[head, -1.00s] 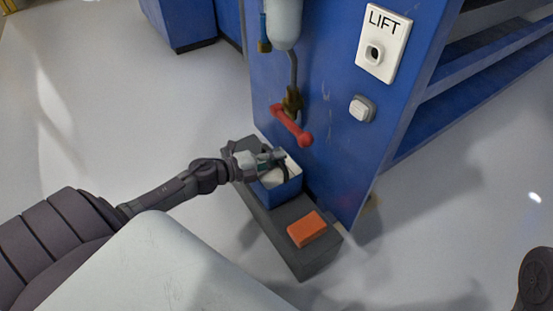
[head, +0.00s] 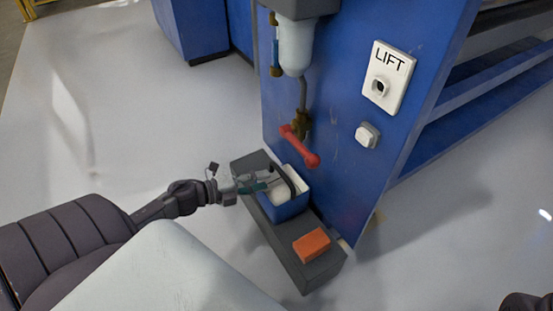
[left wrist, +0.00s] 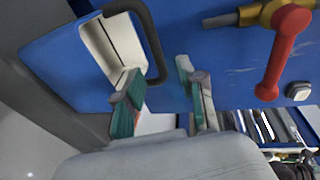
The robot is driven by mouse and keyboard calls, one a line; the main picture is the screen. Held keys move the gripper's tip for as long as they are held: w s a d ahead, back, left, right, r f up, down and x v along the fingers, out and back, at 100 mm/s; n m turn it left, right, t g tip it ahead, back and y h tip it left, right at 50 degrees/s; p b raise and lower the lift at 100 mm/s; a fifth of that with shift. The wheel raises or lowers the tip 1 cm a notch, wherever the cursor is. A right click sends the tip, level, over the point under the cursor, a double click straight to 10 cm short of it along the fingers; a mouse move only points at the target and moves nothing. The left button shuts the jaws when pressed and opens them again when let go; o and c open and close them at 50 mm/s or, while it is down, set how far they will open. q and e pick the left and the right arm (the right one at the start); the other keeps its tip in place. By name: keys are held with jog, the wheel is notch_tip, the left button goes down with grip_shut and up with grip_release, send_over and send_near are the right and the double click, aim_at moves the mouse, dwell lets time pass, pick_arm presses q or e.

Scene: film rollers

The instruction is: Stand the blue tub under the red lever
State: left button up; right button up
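The blue tub (head: 291,208), with a pale inside and a dark upright handle (head: 291,178), stands upright on a dark grey bench (head: 262,222) against the blue wall. The red lever (head: 300,146) sits on a brass tap above the tub; in the head view its knob is just above and right of the tub. My left gripper (head: 266,183) is open at the tub's left side, its fingers over the rim near the handle. In the left wrist view the handle (left wrist: 155,45) lies ahead of the spread teal-padded fingers, not between them. My right gripper is not seen.
An orange block (head: 312,244) lies on the near end of the bench. A LIFT plate (head: 388,78) and a pale button (head: 367,134) are on the blue wall. A pale cylinder (head: 294,48) hangs above the tap. Floor left of the bench is clear.

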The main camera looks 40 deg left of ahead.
pick_arm(q)
jog(key=shift+p+v, duration=0.55)
jog(key=shift+v, duration=1.55)
